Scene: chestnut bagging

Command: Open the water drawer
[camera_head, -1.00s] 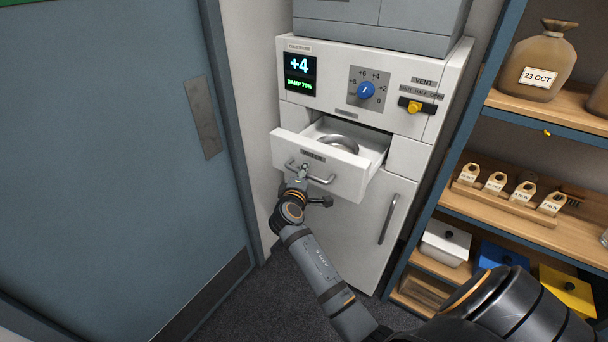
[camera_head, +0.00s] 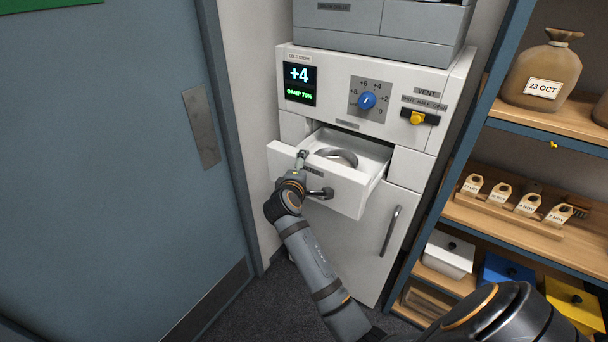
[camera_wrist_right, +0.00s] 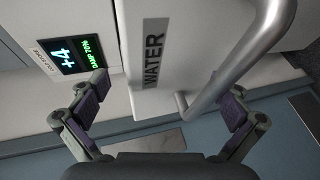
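The white water drawer (camera_head: 345,203) is pulled out of the cabinet, with its tray interior and a round metal ring-shaped rim (camera_head: 338,158) showing. Its front also shows in the right wrist view with a WATER label (camera_wrist_right: 155,52). My right gripper (camera_head: 313,175) is at the drawer front, and its fingers stand well apart in the wrist view. The metal drawer handle (camera_wrist_right: 240,62) passes close to the right-hand finger there; whether they touch I cannot tell. In the head view the gripper hides most of the handle. My left gripper is not in view.
The cabinet panel has a lit display (camera_head: 300,84), a blue dial (camera_head: 367,101) and a yellow vent slider (camera_head: 417,118). A lower door (camera_head: 350,255) is below the drawer. A blue door (camera_head: 100,180) is left; shelves (camera_head: 580,130) with sacks and boxes are right.

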